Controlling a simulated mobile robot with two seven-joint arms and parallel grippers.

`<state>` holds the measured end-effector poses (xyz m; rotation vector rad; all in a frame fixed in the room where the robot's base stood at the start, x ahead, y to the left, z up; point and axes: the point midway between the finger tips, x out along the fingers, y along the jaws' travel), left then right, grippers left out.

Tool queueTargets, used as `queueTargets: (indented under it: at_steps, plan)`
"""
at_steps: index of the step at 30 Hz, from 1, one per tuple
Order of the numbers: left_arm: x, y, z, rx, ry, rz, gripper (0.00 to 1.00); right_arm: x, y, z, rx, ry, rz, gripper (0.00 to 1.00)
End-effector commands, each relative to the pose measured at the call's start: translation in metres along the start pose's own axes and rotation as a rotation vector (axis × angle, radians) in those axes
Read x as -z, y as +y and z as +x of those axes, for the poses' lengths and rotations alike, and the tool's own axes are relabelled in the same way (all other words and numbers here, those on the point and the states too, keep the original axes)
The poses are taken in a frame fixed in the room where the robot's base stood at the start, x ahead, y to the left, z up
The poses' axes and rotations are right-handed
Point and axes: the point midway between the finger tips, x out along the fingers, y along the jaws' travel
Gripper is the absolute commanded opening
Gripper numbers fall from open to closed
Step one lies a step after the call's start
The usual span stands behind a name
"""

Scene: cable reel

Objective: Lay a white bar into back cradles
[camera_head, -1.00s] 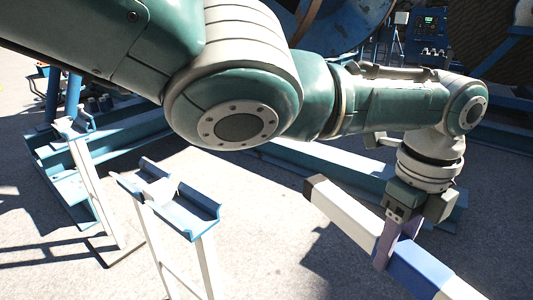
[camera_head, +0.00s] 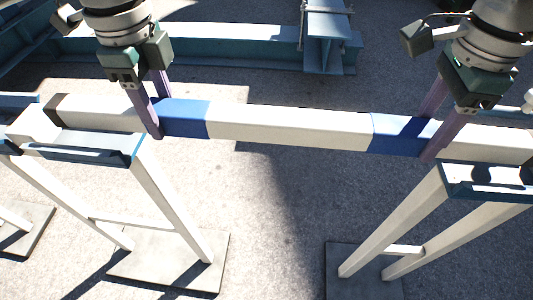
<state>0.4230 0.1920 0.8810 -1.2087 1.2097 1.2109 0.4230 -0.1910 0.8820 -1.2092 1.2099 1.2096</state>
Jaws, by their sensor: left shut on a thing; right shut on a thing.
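A long white bar (camera_head: 290,127) with blue bands and a dark left end cap spans the view nearly level. My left gripper (camera_head: 155,108) is shut on it by the left blue band. My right gripper (camera_head: 432,128) is shut on it at the right blue band. The bar's left end shows at the left cradle (camera_head: 85,148), a blue-edged tray on white legs; whether it touches cannot be told. The right part of the bar passes behind or over the right cradle (camera_head: 485,182). The bar's right end is out of view.
Blue steel beams (camera_head: 225,45) lie on the ground behind the bar, with an upright beam piece (camera_head: 328,30) at the top. The stands rest on flat base plates (camera_head: 170,260). The grey floor between the stands is clear.

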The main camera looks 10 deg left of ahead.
Motion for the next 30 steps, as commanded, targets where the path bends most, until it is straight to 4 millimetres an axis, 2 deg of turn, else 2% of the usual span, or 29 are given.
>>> queueTargets:
  at_steps: [14, 30]
  plan:
    - [-0.002, 0.000, 0.005, 0.000, -0.004, -0.002, 0.00, 0.000, -0.001, 0.004, 0.003, 0.000, 0.000, 0.00]
    - [-0.002, 0.000, 0.041, -0.001, -0.004, -0.002, 0.00, 0.000, -0.001, 0.040, 0.003, 0.000, 0.000, 0.00]
